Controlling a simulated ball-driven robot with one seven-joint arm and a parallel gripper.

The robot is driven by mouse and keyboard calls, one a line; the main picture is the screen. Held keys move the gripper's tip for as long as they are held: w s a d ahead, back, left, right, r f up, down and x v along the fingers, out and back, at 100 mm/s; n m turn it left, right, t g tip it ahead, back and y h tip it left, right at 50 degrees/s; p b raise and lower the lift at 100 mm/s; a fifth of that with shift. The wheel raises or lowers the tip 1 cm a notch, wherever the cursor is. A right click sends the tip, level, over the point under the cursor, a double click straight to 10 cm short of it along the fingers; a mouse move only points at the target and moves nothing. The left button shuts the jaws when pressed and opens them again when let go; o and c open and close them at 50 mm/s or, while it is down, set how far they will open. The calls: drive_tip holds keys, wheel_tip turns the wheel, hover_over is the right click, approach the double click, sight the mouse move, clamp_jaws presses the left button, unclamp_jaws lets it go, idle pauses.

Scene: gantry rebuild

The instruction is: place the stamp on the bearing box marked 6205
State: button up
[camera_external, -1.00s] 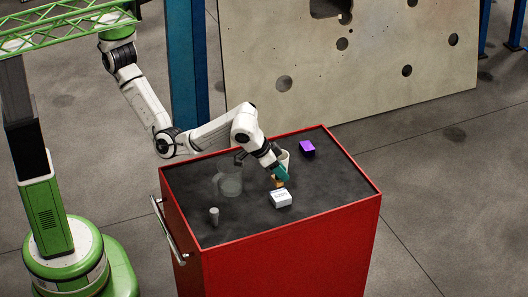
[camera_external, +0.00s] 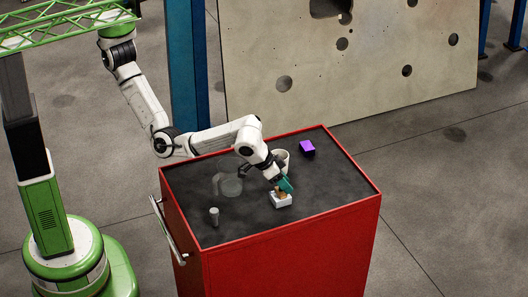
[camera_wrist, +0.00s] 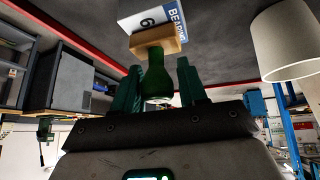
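The bearing box (camera_external: 282,203) is small and white, on the dark top of the red cart. In the wrist view the box (camera_wrist: 137,22) shows a blue strip lettered "BEARING" and a "6"; the rest of its marking is hidden. The stamp (camera_external: 282,191) has a wooden base and appears to sit on the box's top. In the wrist view the stamp (camera_wrist: 156,75) has a dark green handle pointing towards me. My gripper (camera_external: 286,185) is over the box. Its teal fingers (camera_wrist: 160,80) stand either side of the handle, with a narrow gap visible on each side.
A white cup (camera_external: 281,156) stands close behind my gripper. A purple box (camera_external: 307,149) lies at the back right of the cart (camera_external: 290,262). A clear glass jug (camera_external: 228,184) and a small grey cylinder (camera_external: 214,216) stand to the left. The cart's right front is clear.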

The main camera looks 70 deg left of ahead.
drive_tip(key=shift+o, duration=1.3)
drive_tip(key=shift+r, duration=0.1)
drive_tip(key=shift+s+r, duration=0.1)
drive_tip(key=shift+r, duration=0.1)
drive_tip(key=b+v, duration=0.1)
drive_tip(key=v, duration=1)
drive_tip(key=shift+r, duration=0.3)
